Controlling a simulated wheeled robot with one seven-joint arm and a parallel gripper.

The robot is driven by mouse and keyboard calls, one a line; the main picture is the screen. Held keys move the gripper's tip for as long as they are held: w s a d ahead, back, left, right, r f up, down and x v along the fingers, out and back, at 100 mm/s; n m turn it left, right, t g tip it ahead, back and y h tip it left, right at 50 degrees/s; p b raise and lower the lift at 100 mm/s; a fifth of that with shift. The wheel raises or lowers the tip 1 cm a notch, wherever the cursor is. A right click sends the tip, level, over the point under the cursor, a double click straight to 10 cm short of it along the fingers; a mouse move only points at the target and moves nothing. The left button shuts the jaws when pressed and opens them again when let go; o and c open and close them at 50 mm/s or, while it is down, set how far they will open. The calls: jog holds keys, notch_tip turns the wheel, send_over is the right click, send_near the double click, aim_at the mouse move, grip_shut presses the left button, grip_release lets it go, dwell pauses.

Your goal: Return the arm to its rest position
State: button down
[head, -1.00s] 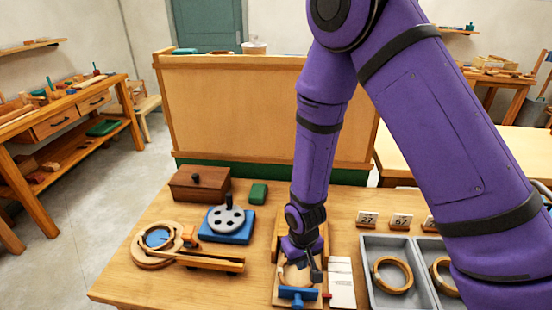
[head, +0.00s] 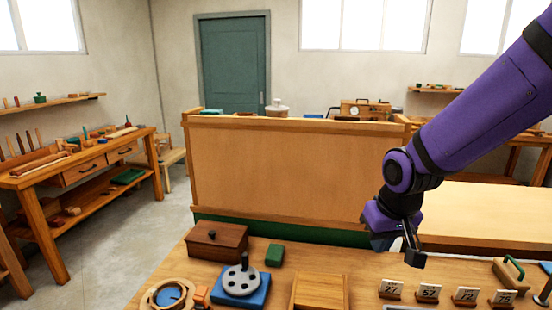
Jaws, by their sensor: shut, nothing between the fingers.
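My purple arm reaches in from the right edge. My gripper (head: 411,250) hangs from it above the right part of the workbench (head: 345,262), in front of the wooden partition. It points down, is shut and holds nothing. It is apart from the number cards (head: 428,292) and the bench things below it.
On the bench stand a brown box (head: 217,240), a green block (head: 275,255), a grey disc on a blue base (head: 240,282), a wooden ring piece (head: 165,296) and a wooden board (head: 318,291). A tall panel (head: 290,170) rises behind. A green-handled tool (head: 511,272) lies at right.

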jog(key=s+d+r+m+t, duration=0.1)
jog(key=s+d+r, duration=0.3)
jog(key=s+r, duration=0.3)
jog(key=s+d+r+t, duration=0.1)
jog(key=s+d+r, duration=0.4)
jog(key=s+r, duration=0.3)
jog(key=shift+s+d+r+m+t+h, duration=0.3)
jog(key=shift+s+m, duration=0.1)
jog(key=shift+s, duration=0.35)
dwell(1.1)
